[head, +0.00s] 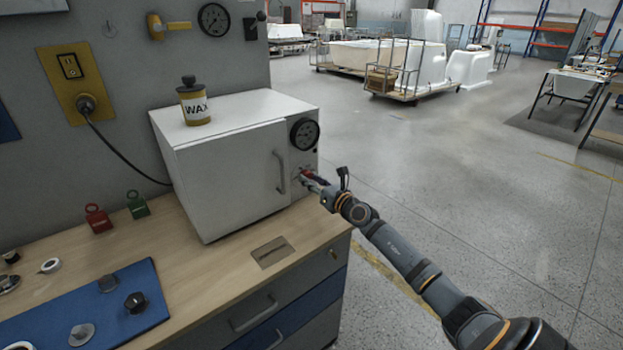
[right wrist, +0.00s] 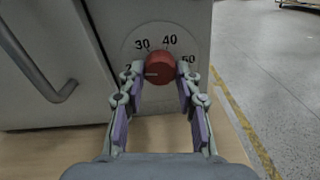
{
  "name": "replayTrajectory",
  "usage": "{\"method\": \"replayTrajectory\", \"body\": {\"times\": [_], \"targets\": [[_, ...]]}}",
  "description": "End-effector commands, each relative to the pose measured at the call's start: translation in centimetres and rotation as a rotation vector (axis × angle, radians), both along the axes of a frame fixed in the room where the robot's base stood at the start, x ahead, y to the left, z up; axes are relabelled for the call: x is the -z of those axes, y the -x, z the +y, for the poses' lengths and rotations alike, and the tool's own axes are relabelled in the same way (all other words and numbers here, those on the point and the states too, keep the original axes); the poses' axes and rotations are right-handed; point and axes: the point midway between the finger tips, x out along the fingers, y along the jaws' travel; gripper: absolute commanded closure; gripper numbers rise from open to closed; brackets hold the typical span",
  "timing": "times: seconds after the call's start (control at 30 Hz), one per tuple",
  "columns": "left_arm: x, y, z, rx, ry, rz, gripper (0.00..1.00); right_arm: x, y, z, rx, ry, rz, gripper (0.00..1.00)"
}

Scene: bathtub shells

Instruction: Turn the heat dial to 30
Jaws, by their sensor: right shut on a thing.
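The white oven (head: 225,165) stands on the wooden bench with its door shut. Its red heat dial (right wrist: 160,67) is on the right part of the front, and it also shows small in the head view (head: 306,174). The numbers 30, 40 and 50 show around the dial; a number at the left is mostly hidden by a finger. A pale mark on the dial points left, below the 30. My right gripper (right wrist: 158,80) is shut on the dial, one finger on each side. In the head view it (head: 313,181) reaches in from the right. My left gripper is not in view.
A round black gauge (head: 304,134) sits above the dial. The door handle (head: 281,172) is close to its left. A wax tin (head: 194,103) stands on the oven. Red (head: 97,218) and green (head: 137,205) padlocks and a blue mat (head: 90,308) are on the bench.

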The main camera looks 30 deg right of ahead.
Motion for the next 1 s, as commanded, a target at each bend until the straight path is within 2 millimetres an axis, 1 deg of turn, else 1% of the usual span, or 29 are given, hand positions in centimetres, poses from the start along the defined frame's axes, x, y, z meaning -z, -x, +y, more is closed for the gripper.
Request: {"method": "replayTrajectory", "body": {"times": [0.03, 0.1, 0.6, 0.8, 1.0], "targets": [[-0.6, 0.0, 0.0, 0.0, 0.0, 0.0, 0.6, -0.3, 0.0, 0.0, 0.001, -0.039, 0.004, 0.99], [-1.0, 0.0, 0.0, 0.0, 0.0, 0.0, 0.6, -0.3, 0.0, 0.0, 0.001, -0.103, 0.009, 0.99], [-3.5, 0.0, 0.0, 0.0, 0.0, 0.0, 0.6, -0.3, 0.0, 0.1, 0.001, -0.561, 0.045, 0.99], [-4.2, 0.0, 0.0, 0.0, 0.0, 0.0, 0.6, -0.2, 0.0, 0.1, 0.001, -0.703, 0.056, 0.99], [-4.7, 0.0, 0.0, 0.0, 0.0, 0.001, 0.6, -0.2, 0.0, 0.1, 0.001, -0.8, 0.063, 0.99]]}}
